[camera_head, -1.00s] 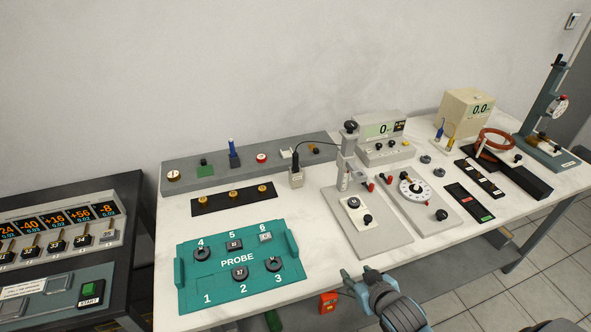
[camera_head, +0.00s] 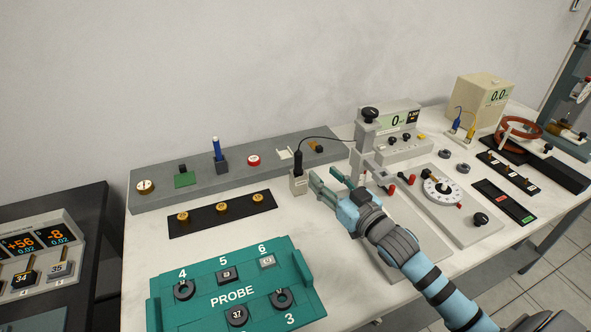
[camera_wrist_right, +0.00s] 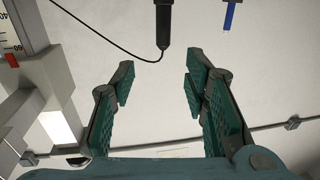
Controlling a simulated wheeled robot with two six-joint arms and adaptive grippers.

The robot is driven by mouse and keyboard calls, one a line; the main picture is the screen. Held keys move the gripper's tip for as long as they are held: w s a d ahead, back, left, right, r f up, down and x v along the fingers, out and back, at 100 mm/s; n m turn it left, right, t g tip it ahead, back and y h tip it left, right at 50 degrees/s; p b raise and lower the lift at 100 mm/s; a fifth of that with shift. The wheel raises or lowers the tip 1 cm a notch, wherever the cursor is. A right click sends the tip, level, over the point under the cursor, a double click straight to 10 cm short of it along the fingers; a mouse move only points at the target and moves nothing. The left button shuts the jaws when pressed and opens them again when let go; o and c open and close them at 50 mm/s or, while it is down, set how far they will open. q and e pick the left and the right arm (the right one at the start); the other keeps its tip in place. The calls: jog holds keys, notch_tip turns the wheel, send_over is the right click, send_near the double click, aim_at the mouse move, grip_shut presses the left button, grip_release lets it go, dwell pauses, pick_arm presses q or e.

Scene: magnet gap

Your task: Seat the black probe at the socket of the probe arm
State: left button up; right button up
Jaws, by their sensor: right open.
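The black probe (camera_head: 298,161) stands upright in a small beige holder (camera_head: 298,186) on the table, with a thin black cable running to the grey probe stand (camera_head: 366,138). The probe also shows in the right wrist view (camera_wrist_right: 163,27), beyond and between the fingertips. My right gripper (camera_head: 325,178) is open and empty, just right of the holder and apart from the probe. In the right wrist view, both fingers (camera_wrist_right: 158,76) show spread. The stand's pale arm (camera_head: 376,169) is partly behind my right gripper, and I cannot make out its socket. My left gripper is out of view.
A grey shelf block (camera_head: 240,172) with a blue pen-like piece (camera_head: 217,150) lies behind. A black strip with brass knobs (camera_head: 222,209) and a teal PROBE tray (camera_head: 285,250) lie to the left. The dial plate (camera_head: 470,222) is to the right.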

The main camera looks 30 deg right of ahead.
aim_at(301, 161)
jog(key=w+b, duration=0.1)
jog(key=w, duration=0.2)
jog(key=w+a+f+b, duration=0.1)
jog(key=w+b, duration=0.1)
jog(key=w, duration=0.2)
jog(key=w+b, duration=0.2)
jog(key=w, duration=0.2)
jog(key=shift+w+a+f, duration=0.2)
jog(key=shift+a, duration=0.1)
jog(key=shift+w+a, duration=0.1)
jog(key=shift+w, duration=0.25)
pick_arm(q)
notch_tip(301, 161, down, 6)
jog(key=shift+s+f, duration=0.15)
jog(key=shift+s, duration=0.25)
pick_arm(e)
jog(key=shift+s+r, duration=0.1)
grip_shut()
